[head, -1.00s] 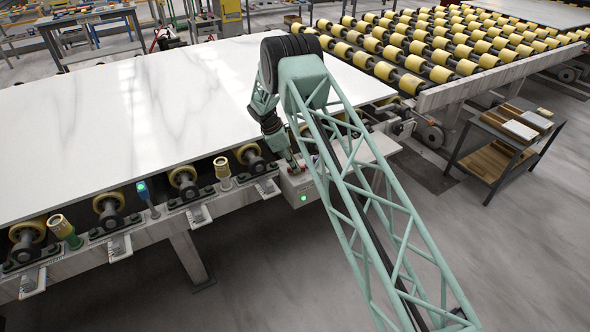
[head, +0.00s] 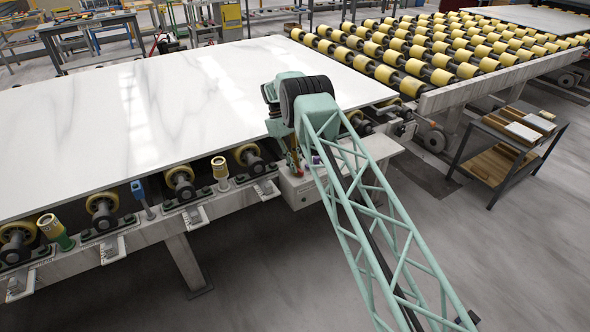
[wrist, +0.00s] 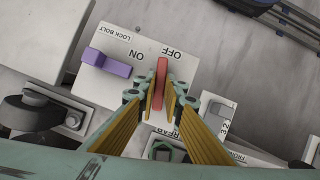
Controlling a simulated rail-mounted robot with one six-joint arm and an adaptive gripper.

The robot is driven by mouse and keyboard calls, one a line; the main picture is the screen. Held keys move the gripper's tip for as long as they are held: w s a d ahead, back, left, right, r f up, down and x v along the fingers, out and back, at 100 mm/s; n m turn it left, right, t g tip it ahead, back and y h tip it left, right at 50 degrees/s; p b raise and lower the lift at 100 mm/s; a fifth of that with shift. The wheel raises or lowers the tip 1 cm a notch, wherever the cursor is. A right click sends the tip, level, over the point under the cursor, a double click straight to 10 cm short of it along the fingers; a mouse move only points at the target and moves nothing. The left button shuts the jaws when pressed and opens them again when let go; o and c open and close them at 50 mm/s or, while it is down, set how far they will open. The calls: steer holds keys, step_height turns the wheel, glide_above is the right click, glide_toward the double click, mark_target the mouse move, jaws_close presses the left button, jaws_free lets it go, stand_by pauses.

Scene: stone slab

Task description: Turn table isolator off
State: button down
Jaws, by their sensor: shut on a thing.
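The table isolator is a red handle (wrist: 161,82) on a pale control panel (wrist: 120,75) in the wrist view. The handle stands between the printed words ON and OFF, its upper end close to OFF. My gripper (wrist: 160,102) is shut on the red handle, one fingertip on each side of it. In the head view my gripper (head: 294,163) is down at the box (head: 297,194) on the slab table's front edge, where my arm hides part of the box. The handle's lower end is hidden between the fingers.
A purple lever (wrist: 107,63) labelled LOCK BOLT sits left of the handle. The white slab (head: 130,110) lies on rollers behind the box. A small cart (head: 510,150) stands at right.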

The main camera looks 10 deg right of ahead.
steer(key=shift+m+y+b, duration=0.45)
steer(key=shift+m+y, duration=0.05)
steer(key=shift+m, duration=0.9)
steer(key=c, duration=2.7)
jaws_free()
steer(key=shift+r, duration=0.1)
steer(key=shift+r, duration=4.9)
